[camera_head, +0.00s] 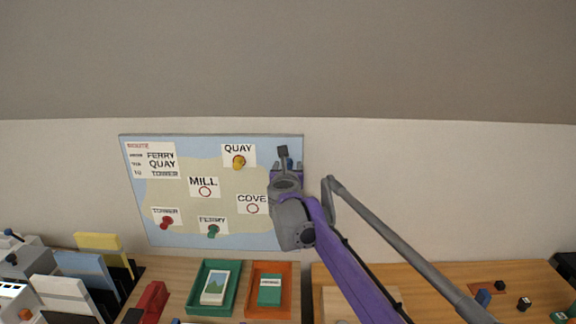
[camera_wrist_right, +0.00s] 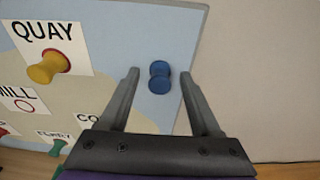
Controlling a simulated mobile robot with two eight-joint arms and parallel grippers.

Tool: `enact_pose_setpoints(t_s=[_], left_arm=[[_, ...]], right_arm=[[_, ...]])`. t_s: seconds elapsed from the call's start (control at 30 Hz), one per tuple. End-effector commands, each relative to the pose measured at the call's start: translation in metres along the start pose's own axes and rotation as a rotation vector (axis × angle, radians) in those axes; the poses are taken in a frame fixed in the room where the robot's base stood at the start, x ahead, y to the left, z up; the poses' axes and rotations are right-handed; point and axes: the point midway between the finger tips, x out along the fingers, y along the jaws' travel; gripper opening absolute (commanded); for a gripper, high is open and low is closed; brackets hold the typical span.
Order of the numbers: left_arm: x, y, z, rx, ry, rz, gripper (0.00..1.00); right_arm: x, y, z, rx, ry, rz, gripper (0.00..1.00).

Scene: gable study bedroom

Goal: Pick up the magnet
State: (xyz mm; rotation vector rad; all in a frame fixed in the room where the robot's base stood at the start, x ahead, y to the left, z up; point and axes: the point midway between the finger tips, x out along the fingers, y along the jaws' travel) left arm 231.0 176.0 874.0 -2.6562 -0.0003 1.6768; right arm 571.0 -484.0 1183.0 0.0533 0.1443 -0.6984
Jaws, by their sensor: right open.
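A blue spool-shaped magnet (camera_wrist_right: 159,77) is on the map board (camera_wrist_right: 150,25) near its right edge. My right gripper (camera_wrist_right: 160,74) is open, with one finger on each side of the blue magnet in the wrist view; I see gaps between it and both fingers. In the head view my right gripper (camera_head: 287,164) is in front of the board's upper right edge and hides most or all of the blue magnet. Other magnets on the board are yellow (camera_head: 238,162) at QUAY, red (camera_head: 167,222) at TOWER and green (camera_head: 213,231) at FERRY. My left gripper is out of view.
Below the board, a green tray (camera_head: 190,304) and an orange tray (camera_head: 286,304) hold cards. A red object (camera_head: 151,302) and upright folders (camera_head: 85,272) stand at left. Small blocks (camera_head: 524,304) lie on the desk at right. The wall right of the board is bare.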

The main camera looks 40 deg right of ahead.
Motion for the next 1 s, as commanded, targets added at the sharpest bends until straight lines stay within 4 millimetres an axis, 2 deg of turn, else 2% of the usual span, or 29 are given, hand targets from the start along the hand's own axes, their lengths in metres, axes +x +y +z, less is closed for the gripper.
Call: enact_pose_setpoints(t_s=[0.17, 0.5, 0.83, 1.0], left_arm=[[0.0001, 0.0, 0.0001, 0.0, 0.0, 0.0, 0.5], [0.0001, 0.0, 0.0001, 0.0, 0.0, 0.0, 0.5], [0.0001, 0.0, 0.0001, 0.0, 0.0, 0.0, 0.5], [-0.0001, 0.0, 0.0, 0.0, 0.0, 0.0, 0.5]], right_arm=[[-0.0003, 0.0001, -0.0002, 0.0, 0.0, 0.0, 0.62], [-0.0006, 0.0002, -0.0002, 0.0, 0.0, 0.0, 0.01], [-0.001, 0.0002, 0.0004, -0.001, 0.0, 0.0, 0.0], [-0.0058, 0.0002, 0.0072, -0.001, 0.0, 0.0, 0.0]])
